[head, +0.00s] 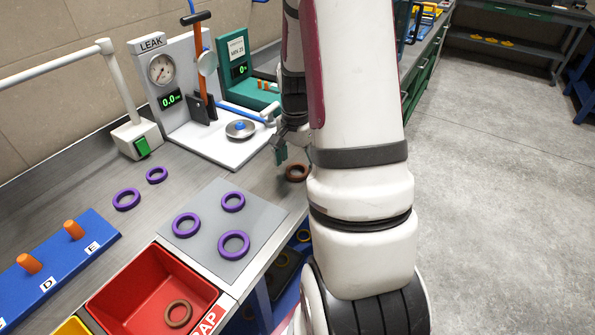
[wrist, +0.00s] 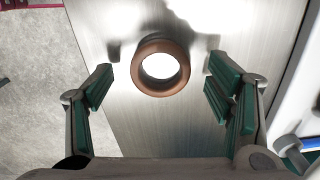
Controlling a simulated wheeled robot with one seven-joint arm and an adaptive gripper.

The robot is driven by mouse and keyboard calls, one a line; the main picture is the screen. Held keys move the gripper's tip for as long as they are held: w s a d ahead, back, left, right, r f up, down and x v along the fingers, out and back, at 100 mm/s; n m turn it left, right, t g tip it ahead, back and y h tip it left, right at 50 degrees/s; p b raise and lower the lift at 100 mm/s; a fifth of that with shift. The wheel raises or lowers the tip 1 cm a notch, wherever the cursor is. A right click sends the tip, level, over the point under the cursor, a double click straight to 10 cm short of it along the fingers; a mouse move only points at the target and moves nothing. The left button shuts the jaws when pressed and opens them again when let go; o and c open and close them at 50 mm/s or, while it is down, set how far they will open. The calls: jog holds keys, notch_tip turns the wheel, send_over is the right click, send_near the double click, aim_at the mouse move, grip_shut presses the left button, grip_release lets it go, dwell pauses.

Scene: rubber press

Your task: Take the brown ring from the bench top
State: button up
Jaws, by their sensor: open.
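A brown ring (head: 297,172) lies flat on the bench top (head: 180,168) near its front edge, partly hidden behind my arm in the head view. In the wrist view the brown ring (wrist: 160,68) lies just beyond and between my fingertips, with bare metal showing through its hole. My gripper (wrist: 158,82) is open and empty, its green-padded fingers on either side of the ring and apart from it. In the head view my gripper (head: 292,152) is mostly hidden by my arm. Another brown ring (head: 178,313) lies in the red bin.
The leak tester's white base (head: 225,150) stands close to the ring's left. A grey mat (head: 262,215) carries several purple rings, and two more lie left of it. The red bin (head: 125,275) and a blue peg board (head: 100,232) are nearer. Floor lies beyond the bench edge.

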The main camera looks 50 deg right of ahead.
jog(key=shift+f, duration=0.5)
jog(key=c, duration=1.1)
